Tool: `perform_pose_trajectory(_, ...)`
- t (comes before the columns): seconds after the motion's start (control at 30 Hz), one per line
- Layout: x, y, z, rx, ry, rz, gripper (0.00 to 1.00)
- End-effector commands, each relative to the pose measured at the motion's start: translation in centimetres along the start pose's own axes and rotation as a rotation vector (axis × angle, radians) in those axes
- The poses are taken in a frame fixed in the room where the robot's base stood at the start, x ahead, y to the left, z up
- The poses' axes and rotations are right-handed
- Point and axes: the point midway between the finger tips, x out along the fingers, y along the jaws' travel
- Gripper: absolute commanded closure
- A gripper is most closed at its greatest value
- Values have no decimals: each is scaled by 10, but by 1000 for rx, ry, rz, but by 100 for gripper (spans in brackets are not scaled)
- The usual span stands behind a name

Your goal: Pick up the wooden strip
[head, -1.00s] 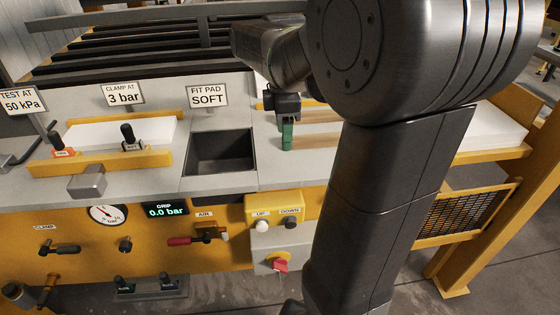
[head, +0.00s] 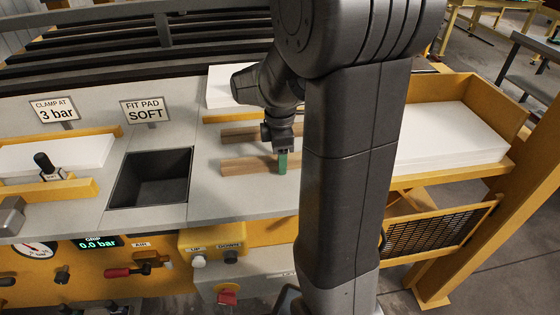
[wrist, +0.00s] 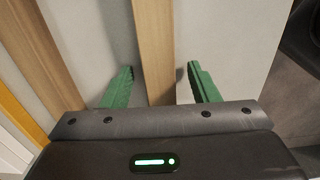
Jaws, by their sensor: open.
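Two wooden strips lie on the light grey bench top (head: 215,200) in the head view. The nearer wooden strip (head: 245,166) has my gripper (head: 283,163) over its right part, and my arm hides its right end. The farther wooden strip (head: 240,134) lies behind it. In the wrist view my gripper (wrist: 160,88) is open, with one green finger on each side of a wooden strip (wrist: 153,45). Gaps show between the strip and both fingers. The other strip (wrist: 38,50) lies to the left, outside the fingers.
A dark recessed bin (head: 150,178) is left of the strips. A yellow rail (head: 225,117) and a white stack (head: 228,85) lie behind them. White sheets (head: 450,135) fill a yellow tray at right. Signs (head: 146,110) stand along the back. Bare bench lies before the strips.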

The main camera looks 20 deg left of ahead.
Motion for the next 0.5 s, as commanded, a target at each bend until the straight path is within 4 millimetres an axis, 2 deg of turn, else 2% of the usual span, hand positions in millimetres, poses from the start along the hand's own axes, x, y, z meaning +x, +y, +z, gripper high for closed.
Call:
perform_pose_trajectory(0.07, 0, 0, 0, 0, 0, 0, 45)
perform_pose_trajectory(0.3, 0, 0, 0, 0, 0, 1, 93)
perform_pose_trajectory(0.33, 0, 0, 0, 0, 0, 1, 97)
perform_pose_trajectory(0.5, -1, 0, 0, 0, 0, 1, 97)
